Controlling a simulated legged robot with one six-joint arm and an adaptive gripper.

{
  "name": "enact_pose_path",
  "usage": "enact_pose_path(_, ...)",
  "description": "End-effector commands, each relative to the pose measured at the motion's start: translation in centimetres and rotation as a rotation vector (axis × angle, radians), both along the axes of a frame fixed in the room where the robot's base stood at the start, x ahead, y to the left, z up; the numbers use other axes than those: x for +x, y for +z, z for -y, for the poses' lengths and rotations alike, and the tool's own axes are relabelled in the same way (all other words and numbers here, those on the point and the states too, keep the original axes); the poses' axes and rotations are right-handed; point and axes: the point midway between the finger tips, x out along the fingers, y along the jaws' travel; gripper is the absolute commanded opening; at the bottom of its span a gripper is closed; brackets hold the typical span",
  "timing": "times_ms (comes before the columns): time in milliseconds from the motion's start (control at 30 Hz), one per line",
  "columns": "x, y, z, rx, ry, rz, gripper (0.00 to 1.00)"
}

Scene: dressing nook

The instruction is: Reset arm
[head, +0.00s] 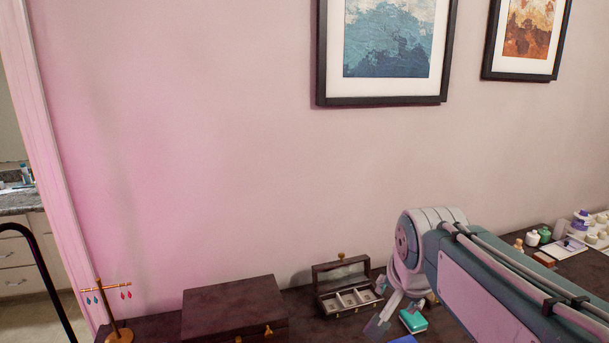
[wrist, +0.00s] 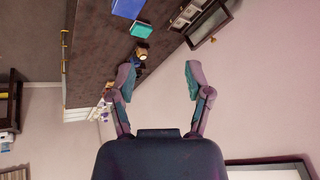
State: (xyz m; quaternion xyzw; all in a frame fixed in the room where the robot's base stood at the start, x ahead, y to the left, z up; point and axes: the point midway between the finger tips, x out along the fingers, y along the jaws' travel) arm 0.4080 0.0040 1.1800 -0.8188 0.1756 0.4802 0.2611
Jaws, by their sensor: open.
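My gripper (wrist: 158,82) is open in the wrist view. Its two fingers stand apart with only wall and the counter's edge seen beyond the gap, and nothing is between them. In the head view my arm comes in from the lower right and bends above the dark counter.
The dark counter (wrist: 95,50) holds an open jewelry box (head: 345,312), a closed dark box (head: 232,309), an earring stand (head: 119,333), a teal box (head: 413,321) and a blue item (wrist: 128,8). Small bottles (head: 532,238) stand right. Framed pictures (head: 384,101) hang above; the wall between is clear.

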Motion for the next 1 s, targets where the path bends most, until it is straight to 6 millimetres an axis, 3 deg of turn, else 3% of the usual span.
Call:
enact_pose_path(300, -8.2, -2.7, 0.3, -0.131, 0.278, -0.01, 0.65)
enact_pose_path(600, -14.4, -6.3, 0.3, -0.245, 0.519, -0.016, 0.65)
enact_pose_path(733, -15.6, -7.2, 0.3, -0.269, 0.57, -0.018, 0.65)
enact_pose_path(1000, -15.7, -7.4, 0.3, -0.274, 0.582, -0.018, 0.65)
